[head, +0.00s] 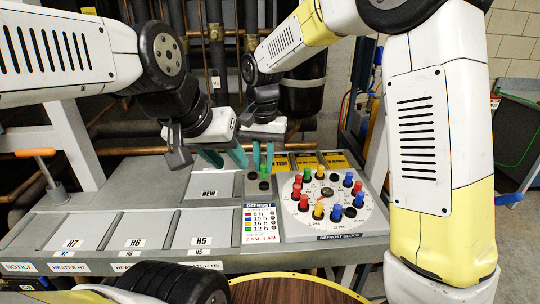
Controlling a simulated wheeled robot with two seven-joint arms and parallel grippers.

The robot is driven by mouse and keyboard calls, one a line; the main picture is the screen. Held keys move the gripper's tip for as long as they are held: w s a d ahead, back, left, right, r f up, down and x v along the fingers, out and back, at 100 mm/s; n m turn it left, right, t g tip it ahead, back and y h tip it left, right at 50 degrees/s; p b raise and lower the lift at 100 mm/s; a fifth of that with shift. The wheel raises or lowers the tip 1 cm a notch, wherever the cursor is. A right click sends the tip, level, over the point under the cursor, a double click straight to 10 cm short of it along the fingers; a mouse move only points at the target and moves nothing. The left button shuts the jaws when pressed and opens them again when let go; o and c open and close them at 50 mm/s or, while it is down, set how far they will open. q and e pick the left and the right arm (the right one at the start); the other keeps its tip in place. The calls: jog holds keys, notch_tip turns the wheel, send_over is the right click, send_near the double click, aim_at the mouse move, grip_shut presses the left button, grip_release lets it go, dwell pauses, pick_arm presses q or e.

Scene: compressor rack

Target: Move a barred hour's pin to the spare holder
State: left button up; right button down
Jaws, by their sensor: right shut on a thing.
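The defrost clock (328,228) is a white round dial at the middle right, with red, blue, green and yellow pins standing around it. A dark holder block (252,186) with round holes stands just left of the dial. My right gripper (263,157) is over this block, its teal fingers shut on what looks like a green pin (264,170). The pin is at or just above the block; whether it is seated I cannot tell. My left gripper (224,158) is open and empty, above the panel marked NEW.
A legend card (262,226) lists pin colours and shows 2 AM, 4 AM in red. Bays marked H7, H6 and H5 (200,229) lie empty at the left. An orange-handled lever (36,153) stands far left. Pipes rise behind the bench.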

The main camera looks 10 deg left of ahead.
jog(key=shift+f, duration=0.15)
dwell(0.5)
jog(key=shift+f, duration=0.75)
jog(key=shift+f, duration=0.1)
jog(key=shift+f, duration=0.45)
jog(key=shift+f, duration=0.3)
dwell(0.6)
dwell(0.3)
jog(key=c, duration=1.3)
grip_release()
jog(key=shift+o, duration=0.2)
